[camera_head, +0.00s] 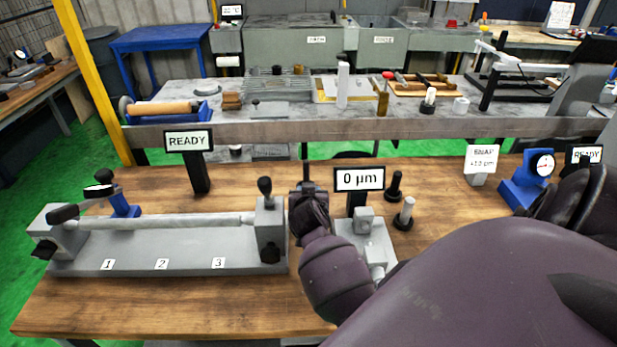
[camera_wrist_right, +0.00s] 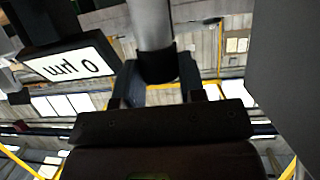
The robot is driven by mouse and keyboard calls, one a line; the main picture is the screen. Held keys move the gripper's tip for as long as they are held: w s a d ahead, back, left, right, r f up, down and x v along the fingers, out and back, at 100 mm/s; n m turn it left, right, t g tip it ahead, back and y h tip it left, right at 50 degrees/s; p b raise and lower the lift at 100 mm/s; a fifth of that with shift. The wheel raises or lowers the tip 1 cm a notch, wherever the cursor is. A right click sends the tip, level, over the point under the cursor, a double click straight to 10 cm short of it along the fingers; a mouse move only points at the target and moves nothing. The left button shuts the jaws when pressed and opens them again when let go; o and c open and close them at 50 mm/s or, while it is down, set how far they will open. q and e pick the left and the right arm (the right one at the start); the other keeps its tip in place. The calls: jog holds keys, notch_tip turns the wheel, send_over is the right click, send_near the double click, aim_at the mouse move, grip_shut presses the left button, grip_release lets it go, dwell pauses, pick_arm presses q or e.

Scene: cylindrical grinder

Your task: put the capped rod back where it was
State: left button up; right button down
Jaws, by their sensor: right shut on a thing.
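My right gripper (camera_head: 308,188) is above the bench, between the fixture's right end block and the "0 µm" display. In the right wrist view its fingers (camera_wrist_right: 158,78) are shut on a grey rod (camera_wrist_right: 152,25) with a dark cap at the finger end. The rod runs out of that view's top edge, so its far end is hidden. In the head view the held rod cannot be made out behind the gripper. My left gripper is not in view.
The "0 µm" display (camera_head: 359,179) and a grey gauge block (camera_head: 375,250) stand close right of the gripper. A small metal post on a black base (camera_head: 404,214) and a black post (camera_head: 395,187) stand beyond. A long fixture (camera_head: 180,255) carries a horizontal bar at left.

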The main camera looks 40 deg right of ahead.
jog(key=shift+f, duration=2.55)
jog(key=shift+b, duration=0.3)
jog(key=shift+f, duration=0.2)
jog(key=c, duration=0.7)
grip_release()
